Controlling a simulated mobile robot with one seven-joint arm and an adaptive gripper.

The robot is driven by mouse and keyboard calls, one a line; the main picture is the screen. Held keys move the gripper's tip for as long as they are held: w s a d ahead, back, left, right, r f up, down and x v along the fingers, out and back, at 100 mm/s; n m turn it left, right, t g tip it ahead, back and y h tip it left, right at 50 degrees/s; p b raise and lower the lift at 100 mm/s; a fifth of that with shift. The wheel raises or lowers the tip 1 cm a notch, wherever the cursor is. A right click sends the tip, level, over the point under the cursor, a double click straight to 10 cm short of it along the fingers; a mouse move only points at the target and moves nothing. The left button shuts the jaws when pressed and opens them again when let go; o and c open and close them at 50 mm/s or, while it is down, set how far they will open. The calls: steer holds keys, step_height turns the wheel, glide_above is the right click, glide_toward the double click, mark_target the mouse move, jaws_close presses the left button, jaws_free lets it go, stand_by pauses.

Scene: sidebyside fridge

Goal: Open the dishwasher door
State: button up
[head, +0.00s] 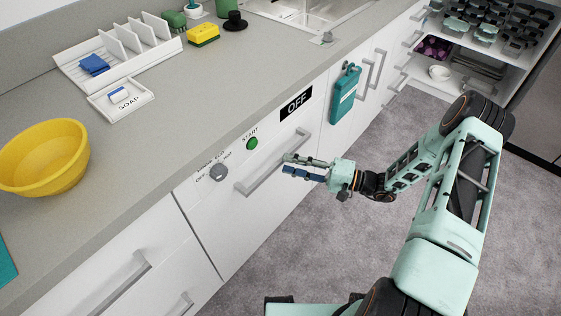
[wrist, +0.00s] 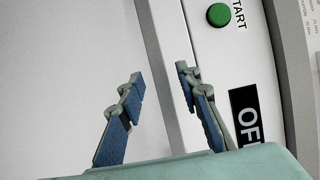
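The dishwasher is a white front under the grey counter. Its door (head: 237,232) is shut and carries a long grey bar handle (head: 262,172). Above the handle are a round knob (head: 218,173), a green START button (head: 252,143) and a black OFF display (head: 296,103). My gripper (head: 285,166) is at the right part of the handle in the head view, fingers pointing left toward the door. In the wrist view my gripper (wrist: 160,78) is open, with the handle bar (wrist: 164,85) running between its blue-padded fingers. I cannot tell whether either finger touches it.
A teal towel or board (head: 345,95) hangs on the cabinet right of the dishwasher. Drawers with handles (head: 125,280) are on the left. The grey floor (head: 320,235) before the door is clear except for my arm.

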mark_target(282, 163)
steer(key=shift+x, duration=1.9)
jaws_close()
